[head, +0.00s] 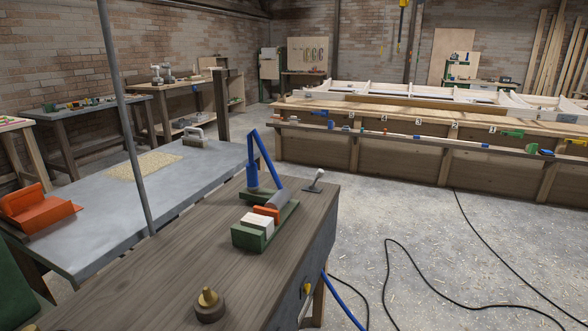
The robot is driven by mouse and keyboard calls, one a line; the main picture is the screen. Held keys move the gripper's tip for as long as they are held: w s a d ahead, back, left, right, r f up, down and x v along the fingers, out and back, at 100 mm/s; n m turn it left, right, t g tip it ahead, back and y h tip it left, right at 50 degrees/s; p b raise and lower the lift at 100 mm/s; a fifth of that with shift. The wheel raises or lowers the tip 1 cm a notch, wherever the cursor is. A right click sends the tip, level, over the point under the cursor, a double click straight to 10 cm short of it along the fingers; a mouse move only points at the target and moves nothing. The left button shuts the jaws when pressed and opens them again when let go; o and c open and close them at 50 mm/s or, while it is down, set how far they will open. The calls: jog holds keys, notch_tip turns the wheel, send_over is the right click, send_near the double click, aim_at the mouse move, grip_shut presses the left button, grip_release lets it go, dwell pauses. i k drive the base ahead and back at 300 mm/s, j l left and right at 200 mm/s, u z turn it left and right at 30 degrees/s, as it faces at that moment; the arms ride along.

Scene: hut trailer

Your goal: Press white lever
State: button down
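A small pale lever (317,182) stands at the far right corner of the dark wooden bench (170,270). It has a light knob on top, leans up to the right, and looks grey-white. Left of it on the bench is a green device (250,238) with a white block (257,221), an orange part (266,213) and a grey cylinder. A blue bent arm (265,160) rises behind the device from a blue cylinder. My gripper is not in this view, and nothing is seen touching the lever.
A round dark base with a brass knob (208,300) stands at the bench's near end. A grey table (95,215) with an orange tool (36,207) is at left. A thin upright pole crosses the left side. Cables (420,275) lie on the open floor at right.

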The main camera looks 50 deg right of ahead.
aim_at(320, 172)
jog(key=i+l, duration=0.55)
jog(key=i+l+z, duration=0.1)
jog(key=l, duration=0.2)
